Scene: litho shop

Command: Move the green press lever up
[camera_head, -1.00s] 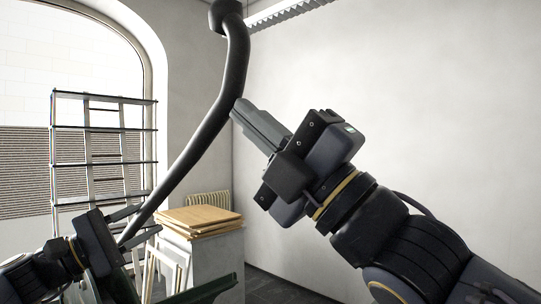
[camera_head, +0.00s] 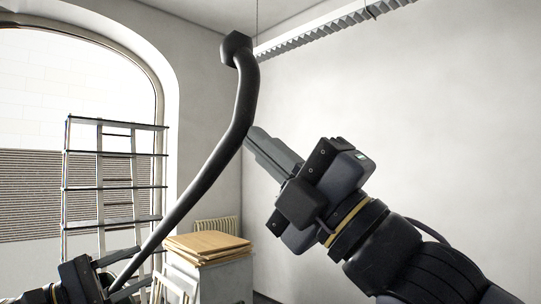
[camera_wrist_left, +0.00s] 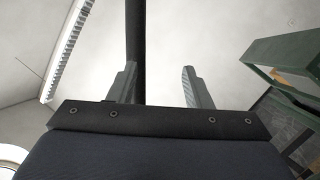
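The lever (camera_head: 205,170) is a long, curved bar with a blocky knob at its top, and looks nearly black rather than green. It slants from upper centre to lower left. My left gripper (camera_head: 122,272) is at its lower end, partly cut off by the frame's bottom edge. In the left wrist view, my left gripper (camera_wrist_left: 160,80) has its fingers apart, with the dark bar (camera_wrist_left: 135,30) close beside the left finger. I cannot tell whether they touch. My right gripper (camera_head: 250,133) points up-left near the upper bar, its fingers appearing together with nothing between them.
A shelf rack (camera_head: 115,170) and a ladder stand before the arched window at left. Stacked boards (camera_head: 205,242) lie on a pale block behind the lever. A green frame (camera_wrist_left: 285,45) shows at right in the left wrist view. The wall at right is bare.

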